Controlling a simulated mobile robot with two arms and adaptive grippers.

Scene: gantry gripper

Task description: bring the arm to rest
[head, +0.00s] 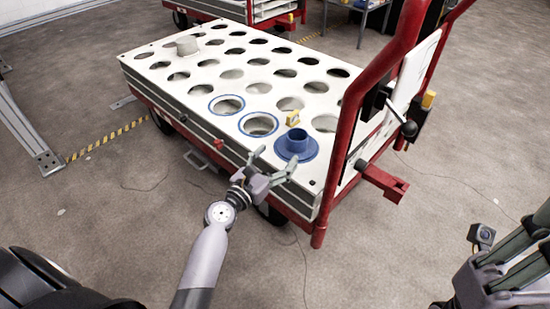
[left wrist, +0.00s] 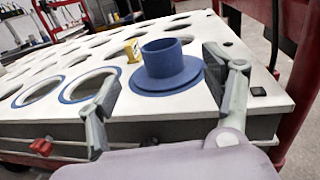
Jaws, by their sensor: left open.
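My left gripper (head: 273,165) is open at the near edge of a white cart top with rows of round holes (head: 160,70). In the left wrist view its fingers (left wrist: 165,105) stand apart, with nothing between the tips that I can see held. Beyond them a blue flanged cylinder (head: 297,147) stands upright on the cart top; it also shows in the left wrist view (left wrist: 165,68). My right arm shows only in part at the lower right of the head view, and its jaw state is unclear.
Blue rings surround two holes (head: 259,124) left of the blue cylinder. A small yellow object (head: 292,118) sits behind it. The cart's red upright frame (head: 350,110) rises to the right of my left gripper.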

